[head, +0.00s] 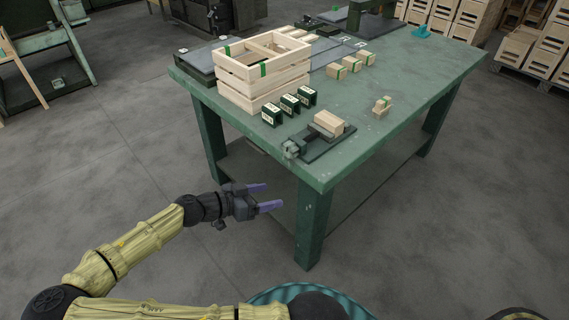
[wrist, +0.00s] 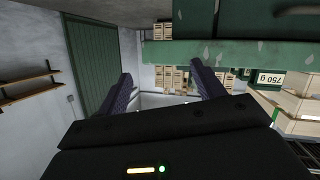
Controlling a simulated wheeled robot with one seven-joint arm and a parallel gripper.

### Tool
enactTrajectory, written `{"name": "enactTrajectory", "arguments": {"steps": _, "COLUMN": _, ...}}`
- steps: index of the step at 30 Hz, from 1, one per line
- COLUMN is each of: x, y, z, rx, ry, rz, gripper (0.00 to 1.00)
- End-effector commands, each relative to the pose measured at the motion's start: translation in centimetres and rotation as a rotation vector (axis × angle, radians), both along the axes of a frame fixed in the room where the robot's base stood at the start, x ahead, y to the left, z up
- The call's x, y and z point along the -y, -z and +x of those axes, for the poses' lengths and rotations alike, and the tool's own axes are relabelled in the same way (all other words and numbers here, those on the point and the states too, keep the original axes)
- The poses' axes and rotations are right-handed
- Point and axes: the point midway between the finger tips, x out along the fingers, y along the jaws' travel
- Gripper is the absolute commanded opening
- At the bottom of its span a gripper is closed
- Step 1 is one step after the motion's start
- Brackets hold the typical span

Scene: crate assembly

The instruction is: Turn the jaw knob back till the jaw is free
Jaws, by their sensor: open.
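The jaw fixture (head: 316,146) is a dark plate on the near corner of the green table. A pale wooden block (head: 329,122) sits on it. A grey knob (head: 290,149) shows at the fixture's left end, by the table's edge. I cannot tell from here how tightly the jaw bears on the block. My gripper (head: 273,196) is open and empty, with purple fingers, beside the table and below its top. It is apart from the knob, to the lower left of it. Both fingers also show spread in the wrist view (wrist: 160,75), with nothing between them.
The green table (head: 400,110) has a wooden crate (head: 262,83), several dark green labelled pieces (head: 289,104) and small wooden blocks (head: 365,58) on it. A table leg (head: 313,225) stands right of my gripper. The floor to the left is clear.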

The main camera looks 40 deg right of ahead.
Motion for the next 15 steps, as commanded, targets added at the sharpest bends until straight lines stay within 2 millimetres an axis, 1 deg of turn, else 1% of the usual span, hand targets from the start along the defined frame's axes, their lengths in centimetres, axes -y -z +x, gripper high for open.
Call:
{"name": "enactTrajectory", "arguments": {"steps": 1, "x": -0.7, "y": 0.2, "z": 1.2, "rx": 0.060, "ry": -0.031, "rz": -0.078, "gripper": 0.68}}
{"name": "enactTrajectory", "arguments": {"steps": 3, "x": -1.7, "y": -0.8, "z": 2.6, "rx": 0.160, "ry": -0.069, "rz": -0.168, "gripper": 0.68}}
{"name": "enactTrajectory", "arguments": {"steps": 6, "x": -3.5, "y": -2.0, "z": 4.3, "rx": 0.280, "ry": -0.125, "rz": -0.262, "gripper": 0.68}}
{"name": "enactTrajectory", "arguments": {"steps": 10, "x": -5.0, "y": -3.2, "z": 5.3, "rx": 0.371, "ry": -0.169, "rz": -0.322, "gripper": 0.68}}
{"name": "enactTrajectory", "arguments": {"steps": 15, "x": -5.3, "y": -3.6, "z": 5.5, "rx": 0.392, "ry": -0.176, "rz": -0.331, "gripper": 0.68}}
